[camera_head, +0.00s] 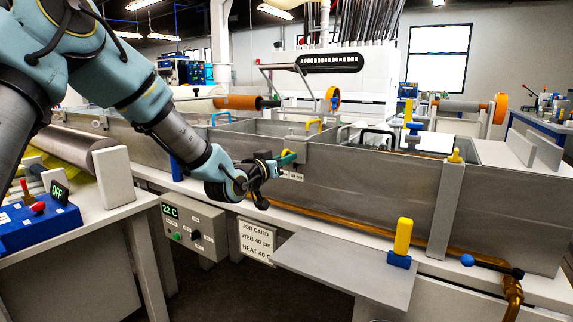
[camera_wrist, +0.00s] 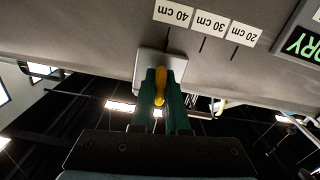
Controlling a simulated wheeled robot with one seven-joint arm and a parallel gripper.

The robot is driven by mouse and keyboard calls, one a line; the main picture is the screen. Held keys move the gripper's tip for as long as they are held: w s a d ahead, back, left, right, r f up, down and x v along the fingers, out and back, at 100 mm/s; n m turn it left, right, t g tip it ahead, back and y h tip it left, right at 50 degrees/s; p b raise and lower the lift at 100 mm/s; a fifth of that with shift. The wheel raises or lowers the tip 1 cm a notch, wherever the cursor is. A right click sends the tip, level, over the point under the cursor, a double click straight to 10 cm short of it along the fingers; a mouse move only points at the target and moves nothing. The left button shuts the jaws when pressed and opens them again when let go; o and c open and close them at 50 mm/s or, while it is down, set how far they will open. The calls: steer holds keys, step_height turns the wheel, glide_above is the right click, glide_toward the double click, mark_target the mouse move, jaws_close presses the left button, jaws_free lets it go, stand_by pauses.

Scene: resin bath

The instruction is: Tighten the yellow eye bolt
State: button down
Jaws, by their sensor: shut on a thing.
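The yellow eye bolt (camera_wrist: 160,85) shows in the wrist view between the two dark green fingers of my gripper (camera_wrist: 163,92). It stands at a pale block (camera_wrist: 150,64) on the grey tank wall. My gripper is shut on the bolt. In the head view my gripper (camera_head: 286,160) is at the front wall of the long grey tank (camera_head: 350,183), beside its scale labels. The fingers hide much of the bolt there. I cannot tell how tight the bolt is.
Labels for 40, 30 and 20 cm (camera_wrist: 210,22) mark the wall beside the bolt. A brass pipe (camera_head: 340,228) runs below the tank. A shelf (camera_head: 340,268) with a yellow handle (camera_head: 403,236) juts out at front right. A control box (camera_head: 194,230) reads 22 C.

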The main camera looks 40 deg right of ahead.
stand_by(0.3)
steer(key=c, duration=0.9)
jaws_free()
steer(key=shift+c, duration=0.2)
steer(key=b+v, duration=0.1)
steer(key=v, duration=1)
steer(key=shift+b, duration=0.4)
steer(key=w+a+f+n+t+y+p, duration=0.15)
steer(key=w+a+y, duration=0.25)
steer(key=a, duration=0.5)
steer(key=w+a+f+n+y+p, duration=0.2)
steer(key=w+a+n+y+p, duration=0.15)
steer(key=a, duration=0.55)
steer(key=w+a+f+n+t+y+p, duration=0.1)
steer(key=w+a+f+y, duration=0.1)
steer(key=w+a+y, duration=0.45)
steer(key=s+a+n+g+y+p, duration=0.1)
steer(key=s+a, duration=0.5)
steer(key=a, duration=0.6)
steer(key=s+a+n+g+y+p, duration=0.2)
steer(key=s+a, duration=0.5)
steer(key=a, duration=0.5)
steer(key=r+n+g+p, duration=0.1)
steer(key=n+g, duration=0.1)
steer(key=n, duration=0.1)
steer(key=shift+p, duration=0.4)
